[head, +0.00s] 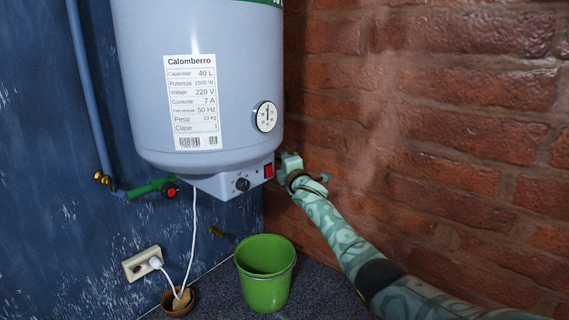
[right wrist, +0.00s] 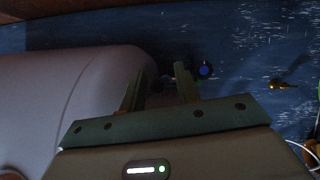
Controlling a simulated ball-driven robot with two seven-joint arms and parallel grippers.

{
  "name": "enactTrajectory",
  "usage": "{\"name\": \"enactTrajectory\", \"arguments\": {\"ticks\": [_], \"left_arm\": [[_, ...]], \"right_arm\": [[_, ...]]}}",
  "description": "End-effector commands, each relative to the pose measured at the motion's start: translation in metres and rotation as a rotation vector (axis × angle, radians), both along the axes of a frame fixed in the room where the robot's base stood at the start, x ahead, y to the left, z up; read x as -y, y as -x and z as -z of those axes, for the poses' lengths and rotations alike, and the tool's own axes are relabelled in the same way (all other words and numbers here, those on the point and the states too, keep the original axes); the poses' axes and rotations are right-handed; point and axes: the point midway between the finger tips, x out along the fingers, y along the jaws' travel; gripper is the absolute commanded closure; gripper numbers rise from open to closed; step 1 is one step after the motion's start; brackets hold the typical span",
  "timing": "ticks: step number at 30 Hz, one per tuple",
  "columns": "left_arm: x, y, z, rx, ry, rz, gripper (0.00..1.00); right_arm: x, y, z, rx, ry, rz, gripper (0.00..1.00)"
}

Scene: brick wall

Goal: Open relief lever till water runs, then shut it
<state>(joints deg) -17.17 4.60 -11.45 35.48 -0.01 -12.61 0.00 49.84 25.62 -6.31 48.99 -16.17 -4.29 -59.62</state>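The water heater (head: 200,70) is a pale grey-blue tank hanging in the corner, with a label, a dial and a lower control box. My right gripper (head: 287,166) is at the tank's lower right, beside the control box and close to the brick wall. In the right wrist view, the right gripper (right wrist: 159,72) is open, its two fingers apart near the tank's end. A small dark part (right wrist: 160,83) shows between the fingers; I cannot tell whether it is the relief lever. The lever is not clearly seen in the head view. No running water shows. My left gripper is out of view.
A green bucket (head: 265,290) stands on the dark floor below the heater. A green pipe with a red knob (head: 171,190) is at the tank's lower left. A white cable (head: 193,240) hangs near a socket (head: 143,263).

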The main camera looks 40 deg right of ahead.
Motion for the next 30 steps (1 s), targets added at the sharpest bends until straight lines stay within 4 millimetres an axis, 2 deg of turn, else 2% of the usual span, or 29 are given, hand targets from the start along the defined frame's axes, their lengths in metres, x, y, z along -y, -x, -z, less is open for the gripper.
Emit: {"name": "enactTrajectory", "arguments": {"ticks": [5, 8, 14, 24, 30], "left_arm": [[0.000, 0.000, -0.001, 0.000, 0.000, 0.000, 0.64], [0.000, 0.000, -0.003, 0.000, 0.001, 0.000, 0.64], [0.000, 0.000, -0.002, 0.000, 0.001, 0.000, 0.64], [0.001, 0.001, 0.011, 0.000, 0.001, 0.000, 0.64], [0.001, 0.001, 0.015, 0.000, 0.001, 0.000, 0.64]], "right_arm": [[-0.001, 0.006, 0.000, 0.001, 0.000, 0.001, 0.68], [-0.003, 0.016, 0.002, 0.001, 0.002, 0.001, 0.68], [-0.014, 0.053, 0.008, 0.000, 0.003, -0.002, 0.68], [-0.033, 0.126, 0.019, -0.003, 0.001, 0.000, 0.68], [-0.039, 0.151, 0.021, -0.002, 0.000, 0.000, 0.68]]}}
